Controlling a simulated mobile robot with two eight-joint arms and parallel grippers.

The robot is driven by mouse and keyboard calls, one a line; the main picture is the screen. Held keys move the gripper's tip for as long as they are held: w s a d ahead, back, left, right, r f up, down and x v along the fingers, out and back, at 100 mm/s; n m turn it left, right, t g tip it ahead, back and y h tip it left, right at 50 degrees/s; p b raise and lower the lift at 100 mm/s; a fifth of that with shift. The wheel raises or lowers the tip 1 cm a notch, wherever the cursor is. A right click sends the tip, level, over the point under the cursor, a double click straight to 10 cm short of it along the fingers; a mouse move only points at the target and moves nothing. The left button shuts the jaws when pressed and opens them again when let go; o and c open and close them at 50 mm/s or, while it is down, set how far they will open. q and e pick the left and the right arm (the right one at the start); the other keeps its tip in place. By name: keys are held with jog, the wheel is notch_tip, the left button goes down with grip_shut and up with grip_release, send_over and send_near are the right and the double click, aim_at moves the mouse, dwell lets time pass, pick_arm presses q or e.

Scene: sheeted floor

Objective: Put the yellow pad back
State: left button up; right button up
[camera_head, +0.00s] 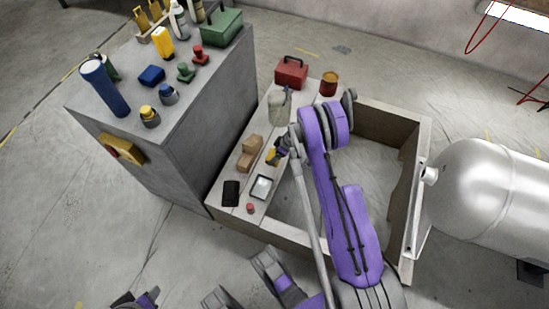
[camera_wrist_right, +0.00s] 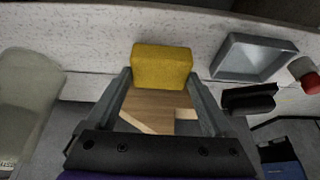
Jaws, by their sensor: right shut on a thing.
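The yellow pad (camera_wrist_right: 162,66) is a small block between the fingertips of my right gripper (camera_wrist_right: 161,80) in the right wrist view. The gripper is shut on it. In the head view the pad (camera_head: 271,156) shows as a small yellow patch beside my right gripper (camera_head: 280,152), over the light bench top (camera_head: 262,193). I cannot tell whether the pad touches the bench. A dark and purple part of my left arm shows at the bottom left edge, cut off; its fingers are not clear.
Cardboard-brown blocks (camera_head: 246,160), a grey-rimmed tray (camera_head: 262,188), a black item (camera_head: 231,193), a red-topped item (camera_head: 250,208), a pale container (camera_head: 279,106), a red toolbox (camera_head: 291,73) and a red can (camera_head: 328,84) crowd the bench. A grey cabinet (camera_head: 185,150) stands left, a metal tank (camera_head: 490,195) right.

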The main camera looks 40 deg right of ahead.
notch_tip(320, 180, down, 3)
jog(key=shift+r+b, duration=0.15)
jog(key=shift+b, duration=0.15)
jog(key=o, duration=1.3)
jog(key=shift+o, duration=0.2)
jog(key=shift+r, duration=0.1)
